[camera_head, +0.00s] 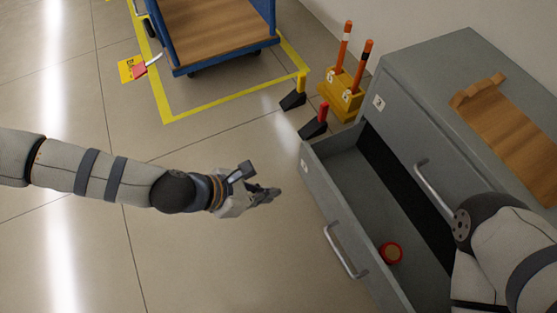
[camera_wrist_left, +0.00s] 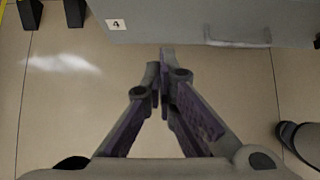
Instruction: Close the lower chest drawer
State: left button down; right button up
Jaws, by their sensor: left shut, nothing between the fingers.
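The grey chest (camera_head: 455,60) stands at the right, and its lower drawer (camera_head: 318,192) is pulled well out. The drawer front has a metal bar handle (camera_head: 345,252). Inside lies a red ring-shaped item (camera_head: 391,253). My left gripper (camera_head: 274,194) is shut and empty, over the floor to the left of the drawer front and apart from it. In the left wrist view, the shut fingers (camera_wrist_left: 162,65) point toward the drawer front (camera_wrist_left: 165,22), which has a label "4" and its handle (camera_wrist_left: 237,40). My right arm covers part of the chest; its gripper is not visible.
The upper drawer, with its handle (camera_head: 435,188), looks closed. A wooden piece (camera_head: 510,122) lies on the chest top. A yellow block with orange posts (camera_head: 342,95) and black wedge feet (camera_head: 313,128) stand beyond the drawer. A blue cart (camera_head: 215,35) stands behind. Floor around my left gripper is clear.

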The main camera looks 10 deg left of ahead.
pick_arm(q)
jog(key=w, duration=0.2)
jog(key=b, duration=0.6)
send_near(319, 179)
jog(key=shift+t, duration=0.3)
jog(key=x, duration=0.4)
jog(key=shift+s+f, duration=0.15)
jog(key=shift+f, duration=0.3)
jog(key=shift+d, duration=0.15)
pick_arm(e)
jog(key=s+f, duration=0.1)
jog(key=s+f+g, duration=0.1)
jog(key=f, duration=0.1)
jog(key=shift+a+n, duration=0.15)
jog(key=shift+n, duration=0.15)
pick_arm(q)
jog(key=shift+r, duration=0.1)
pick_arm(e)
jog(key=shift+w, duration=0.1)
